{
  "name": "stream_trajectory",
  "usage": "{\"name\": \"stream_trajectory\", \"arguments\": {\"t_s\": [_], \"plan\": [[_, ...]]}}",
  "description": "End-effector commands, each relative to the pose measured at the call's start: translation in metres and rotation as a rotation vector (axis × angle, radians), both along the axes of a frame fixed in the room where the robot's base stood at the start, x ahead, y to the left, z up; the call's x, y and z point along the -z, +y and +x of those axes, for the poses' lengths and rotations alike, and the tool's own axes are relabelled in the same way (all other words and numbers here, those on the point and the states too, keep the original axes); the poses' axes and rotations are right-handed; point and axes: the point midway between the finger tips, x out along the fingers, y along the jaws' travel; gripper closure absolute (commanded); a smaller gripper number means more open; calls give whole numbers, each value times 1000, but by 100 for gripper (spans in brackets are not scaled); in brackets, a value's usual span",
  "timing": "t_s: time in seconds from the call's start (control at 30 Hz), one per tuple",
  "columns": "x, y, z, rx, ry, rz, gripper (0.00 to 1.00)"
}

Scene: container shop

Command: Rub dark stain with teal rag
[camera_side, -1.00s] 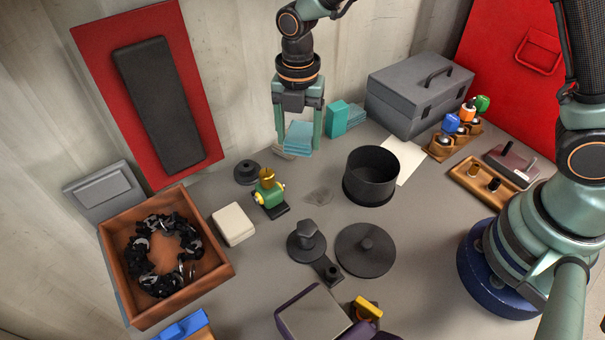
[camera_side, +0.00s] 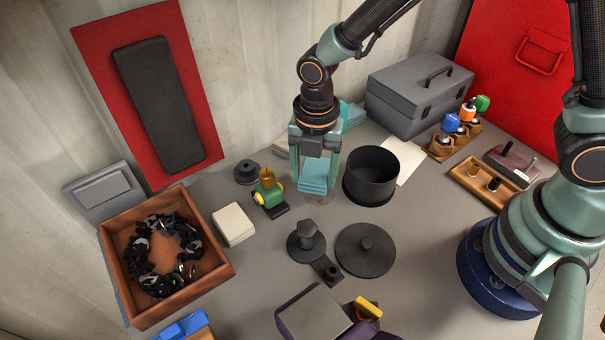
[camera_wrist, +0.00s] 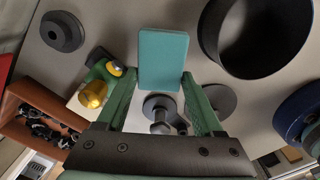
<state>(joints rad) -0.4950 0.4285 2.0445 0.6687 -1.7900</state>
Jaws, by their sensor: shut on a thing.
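The teal rag (camera_side: 314,174) is a folded, layered block held between the two green fingers of my gripper (camera_side: 314,180). In the wrist view the rag (camera_wrist: 163,60) shows as a flat teal rectangle at the fingertips (camera_wrist: 160,80). The dark stain (camera_side: 318,198) is a faint smudge on the grey table, mostly covered by the rag and fingers in the side view. The rag is low over it; I cannot tell whether it touches the table. The stain is hidden in the wrist view.
A black pot (camera_side: 371,178) stands close to the right of my gripper. A grey toolbox (camera_side: 418,92) and teal items (camera_side: 352,114) stand behind.

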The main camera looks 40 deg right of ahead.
Motion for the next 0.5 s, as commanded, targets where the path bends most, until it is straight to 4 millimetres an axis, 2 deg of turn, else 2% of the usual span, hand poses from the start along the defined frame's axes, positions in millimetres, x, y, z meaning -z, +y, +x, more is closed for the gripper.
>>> {"name": "stream_trajectory", "arguments": {"t_s": [0.43,0.47,0.5], "plan": [[46,0,-3,-1,3,-1,82],[44,0,-5,-1,1,-1,92],[45,0,-9,-2,0,0,92]]}}
